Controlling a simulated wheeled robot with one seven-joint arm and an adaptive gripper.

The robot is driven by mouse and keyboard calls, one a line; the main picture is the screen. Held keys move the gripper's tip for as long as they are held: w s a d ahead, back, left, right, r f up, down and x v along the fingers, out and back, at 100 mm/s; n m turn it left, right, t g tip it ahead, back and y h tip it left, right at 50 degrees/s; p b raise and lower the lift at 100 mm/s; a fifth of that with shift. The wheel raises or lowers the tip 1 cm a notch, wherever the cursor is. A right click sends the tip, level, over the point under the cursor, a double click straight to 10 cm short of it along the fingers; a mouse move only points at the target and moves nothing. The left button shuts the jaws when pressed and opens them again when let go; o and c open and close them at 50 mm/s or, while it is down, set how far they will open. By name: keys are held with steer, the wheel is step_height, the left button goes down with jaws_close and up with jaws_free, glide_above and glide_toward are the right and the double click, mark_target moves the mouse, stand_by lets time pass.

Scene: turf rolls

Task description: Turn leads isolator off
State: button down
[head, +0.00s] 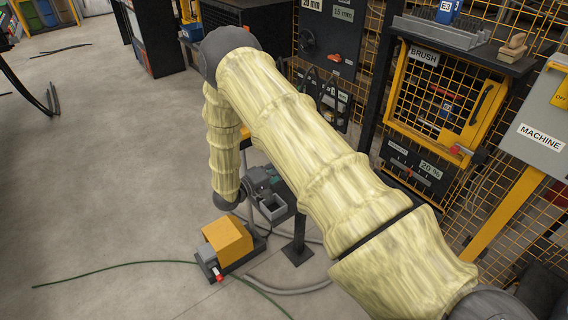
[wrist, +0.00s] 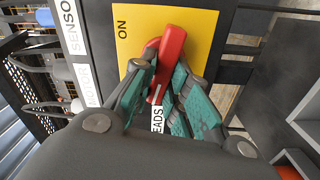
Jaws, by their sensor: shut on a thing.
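The leads isolator has a red handle (wrist: 170,52) on a yellow plate (wrist: 195,28) marked ON in the wrist view. A white label (wrist: 157,117) ending in "EADS" shows partly between my fingers. My gripper (wrist: 160,82) is shut on the red handle, with teal-padded fingers on either side of it. The handle lies slightly slanted in the picture, its upper end to the right. In the head view my padded arm crosses the middle, and I cannot make out the isolator there.
A caged machine (head: 440,95) stands right; open floor lies left.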

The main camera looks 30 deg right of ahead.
steer(key=shift+f+n+p, duration=0.1)
steer(key=shift+n+p, duration=0.35)
steer(key=shift+n, duration=0.75)
steer(key=c, duration=1.4)
jaws_free()
steer(key=shift+f, duration=0.1)
steer(key=shift+a, duration=0.15)
steer(key=a, duration=0.7)
steer(key=s+a, duration=0.1)
steer(key=a, duration=0.3)
steer(key=shift+a, duration=0.35)
